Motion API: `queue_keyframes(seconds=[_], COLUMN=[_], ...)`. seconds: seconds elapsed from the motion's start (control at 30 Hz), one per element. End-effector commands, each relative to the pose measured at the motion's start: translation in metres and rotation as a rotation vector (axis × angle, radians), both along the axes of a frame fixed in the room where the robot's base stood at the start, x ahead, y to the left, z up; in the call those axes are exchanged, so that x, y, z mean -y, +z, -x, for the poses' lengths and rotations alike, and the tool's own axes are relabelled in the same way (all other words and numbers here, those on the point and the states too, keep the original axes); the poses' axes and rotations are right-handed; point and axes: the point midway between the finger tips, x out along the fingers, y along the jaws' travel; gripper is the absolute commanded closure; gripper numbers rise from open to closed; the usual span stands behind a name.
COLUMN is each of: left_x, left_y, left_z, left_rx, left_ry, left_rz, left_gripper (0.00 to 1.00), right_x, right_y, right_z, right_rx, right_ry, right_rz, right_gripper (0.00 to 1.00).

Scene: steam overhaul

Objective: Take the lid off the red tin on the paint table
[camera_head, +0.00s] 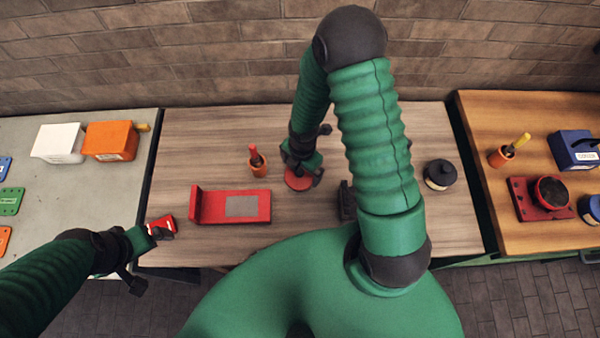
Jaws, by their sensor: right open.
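A round red thing (297,184), which looks like the red tin, stands on the wooden table (420,118) in the middle. My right gripper (303,172) is right over it, open, with its fingers near the red rim. The gripper hides much of the tin, so I cannot tell lid from body or whether the fingers touch it. My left gripper (158,232) is low at the table's front left, by a small red piece (161,222). I cannot tell whether its fingers hold that piece.
A red stand (232,206) with a grey patch and an orange pot (258,168) lie left of the tin. A dark block (347,200) and a black tin (439,175) are to the right. White (58,143) and orange (110,141) boxes stand on the left bench.

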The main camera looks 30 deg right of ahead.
Motion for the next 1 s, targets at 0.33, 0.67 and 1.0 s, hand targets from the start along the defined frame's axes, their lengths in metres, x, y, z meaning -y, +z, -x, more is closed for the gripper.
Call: queue_keyframes(seconds=[0.33,0.67,1.0], left_x=[0.000,0.000,0.000], left_y=[0.001,0.001,0.001], left_z=[0.000,0.000,0.000], left_rx=[0.000,0.000,0.000], left_ry=[0.000,0.000,0.000], left_rz=[0.000,0.000,0.000], left_gripper=[0.00,0.00,0.00], right_x=[-0.001,0.000,0.000], right_y=[-0.022,-0.022,-0.020], right_z=[-0.002,-0.001,-0.002], right_rx=[0.000,0.000,0.000], right_ry=[0.000,-0.001,-0.001], right_rz=[0.001,0.000,0.000], right_gripper=[0.00,0.41,0.48])
